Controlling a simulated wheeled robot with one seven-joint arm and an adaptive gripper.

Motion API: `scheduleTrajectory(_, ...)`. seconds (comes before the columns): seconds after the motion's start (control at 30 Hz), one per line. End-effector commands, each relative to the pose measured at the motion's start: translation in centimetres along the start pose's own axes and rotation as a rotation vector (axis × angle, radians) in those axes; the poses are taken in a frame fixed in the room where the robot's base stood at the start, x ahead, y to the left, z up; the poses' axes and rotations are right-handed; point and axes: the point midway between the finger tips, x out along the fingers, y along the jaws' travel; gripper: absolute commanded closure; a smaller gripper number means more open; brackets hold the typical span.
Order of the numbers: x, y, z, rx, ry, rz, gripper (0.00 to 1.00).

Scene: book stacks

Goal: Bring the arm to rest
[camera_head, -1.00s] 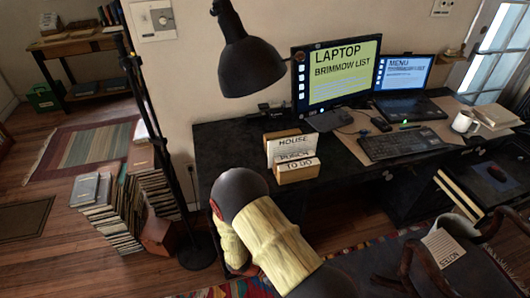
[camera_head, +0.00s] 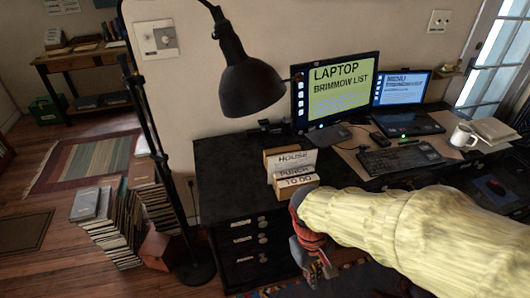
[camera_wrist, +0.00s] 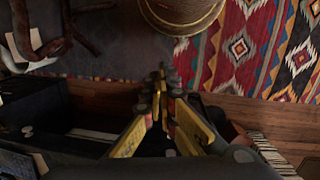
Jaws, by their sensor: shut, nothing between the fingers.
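My gripper (camera_head: 318,268) hangs at the end of my yellow-sleeved arm, in front of the desk (camera_head: 230,180) and low beside its drawers. In the wrist view my gripper (camera_wrist: 160,82) has its yellow fingers brought together at the tips, with nothing between them. Below the fingertips in that view are the floor and a patterned rug (camera_wrist: 250,50). My sleeved arm covers the right front of the desk in the head view.
The desk holds a card holder (camera_head: 292,170), a monitor (camera_head: 336,92), a laptop (camera_head: 402,105), a keyboard (camera_head: 400,158) and a white mug (camera_head: 463,136). A black floor lamp (camera_head: 250,85) stands left of it. Stacked books (camera_head: 110,220) line the floor at left.

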Motion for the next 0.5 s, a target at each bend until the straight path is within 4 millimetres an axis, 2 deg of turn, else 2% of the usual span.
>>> scheduleTrajectory(0.03,-1.6,0.3,0.5,0.043,0.053,-0.017,1.0)
scheduleTrajectory(0.27,-7.1,1.4,3.0,0.193,0.253,-0.073,1.0)
scheduleTrajectory(0.5,-12.8,3.8,6.0,0.31,0.463,-0.058,1.0)
